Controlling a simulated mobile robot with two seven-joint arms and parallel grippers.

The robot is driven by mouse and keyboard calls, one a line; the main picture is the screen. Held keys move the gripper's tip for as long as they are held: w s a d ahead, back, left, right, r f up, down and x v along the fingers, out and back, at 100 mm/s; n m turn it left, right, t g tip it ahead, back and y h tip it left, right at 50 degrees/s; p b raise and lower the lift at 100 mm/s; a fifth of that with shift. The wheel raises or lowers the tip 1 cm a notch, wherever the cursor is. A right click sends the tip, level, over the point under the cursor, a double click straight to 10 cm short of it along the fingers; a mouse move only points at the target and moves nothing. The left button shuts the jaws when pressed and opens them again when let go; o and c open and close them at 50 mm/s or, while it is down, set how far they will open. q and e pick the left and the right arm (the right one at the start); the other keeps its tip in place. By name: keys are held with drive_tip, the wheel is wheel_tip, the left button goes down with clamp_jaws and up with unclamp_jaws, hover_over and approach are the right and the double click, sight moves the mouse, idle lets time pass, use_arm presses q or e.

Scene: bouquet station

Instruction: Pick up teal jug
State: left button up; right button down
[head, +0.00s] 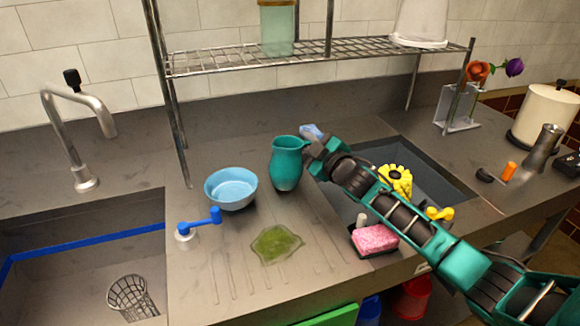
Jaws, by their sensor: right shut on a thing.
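The teal jug (286,165) stands upright, or nearly so, behind the ribbed drainboard, just right of the light blue bowl. My right gripper (306,150) is at the jug's right side, near its upper part and handle, and is shut on it. The fingertips are partly hidden, so the exact grip spot is hard to see. I cannot tell whether the jug's base touches the counter. My left gripper is not in view.
A light blue bowl (231,188) and a green cloth-like patch (277,243) are close by. A wire shelf (240,61) spans above. A sink with a strainer basket (132,296) is left.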

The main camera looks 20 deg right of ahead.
drive_tip(key=shift+r, duration=0.3)
drive_tip(key=shift+r, duration=0.1)
idle(0.3)
wheel_tip(320, 180, up, 10)
drive_tip(key=p, duration=0.1)
drive_tip(key=shift+f+p, duration=0.2)
drive_tip(key=shift+p, duration=0.15)
idle(0.4)
idle(0.5)
